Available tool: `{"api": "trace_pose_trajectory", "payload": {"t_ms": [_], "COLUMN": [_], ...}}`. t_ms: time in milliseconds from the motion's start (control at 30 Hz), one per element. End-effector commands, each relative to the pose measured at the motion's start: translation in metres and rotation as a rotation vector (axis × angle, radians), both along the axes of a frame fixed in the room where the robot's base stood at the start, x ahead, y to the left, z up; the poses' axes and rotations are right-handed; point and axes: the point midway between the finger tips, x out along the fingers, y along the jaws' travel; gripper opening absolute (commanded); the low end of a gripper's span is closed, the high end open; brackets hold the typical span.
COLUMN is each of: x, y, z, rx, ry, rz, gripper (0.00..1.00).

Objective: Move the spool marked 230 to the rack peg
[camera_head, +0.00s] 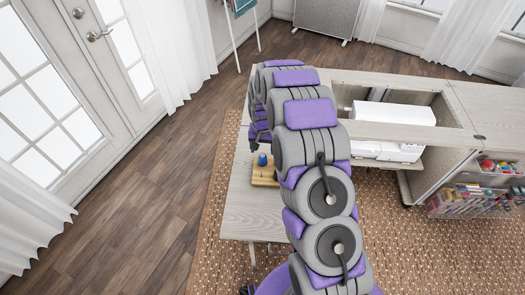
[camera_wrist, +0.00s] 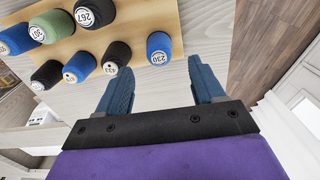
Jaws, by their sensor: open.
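The spool marked 230 (camera_wrist: 159,48) is blue, with its white label facing the wrist camera. It sits by the right edge of a light wooden board (camera_wrist: 130,17) in the wrist view. My gripper (camera_wrist: 160,68) is open, one finger on each side below this spool. The spool lies ahead of the gap between the fingertips, and I cannot tell whether they touch it. In the head view my arm hides most of the wooden board (camera_head: 262,181) and my gripper; one blue spool (camera_head: 262,160) shows there. I cannot make out the rack peg.
Several other spools stand close by on the board, including a black one marked 267 (camera_wrist: 93,13), a green one (camera_wrist: 50,26) and a blue one (camera_wrist: 78,68). The pale cabinet top (camera_head: 252,213) is bare in front. A white machine (camera_head: 395,115) sits to the right.

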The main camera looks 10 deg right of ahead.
Motion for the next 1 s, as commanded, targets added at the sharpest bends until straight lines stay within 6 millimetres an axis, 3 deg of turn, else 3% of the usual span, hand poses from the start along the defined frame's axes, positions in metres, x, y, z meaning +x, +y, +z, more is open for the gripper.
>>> {"api": "trace_pose_trajectory", "payload": {"t_ms": [100,500,700,1000], "x": [0.003,0.002,0.002,0.002], "y": [0.000,0.000,0.000,0.000], "z": [0.032,0.114,0.133,0.137], "rx": [0.000,-0.001,-0.001,0.000], "ry": [-0.010,-0.005,-0.002,-0.001], "rz": [0.000,0.000,-0.001,0.000], "gripper": [0.68,0.68,0.68,0.68]}}
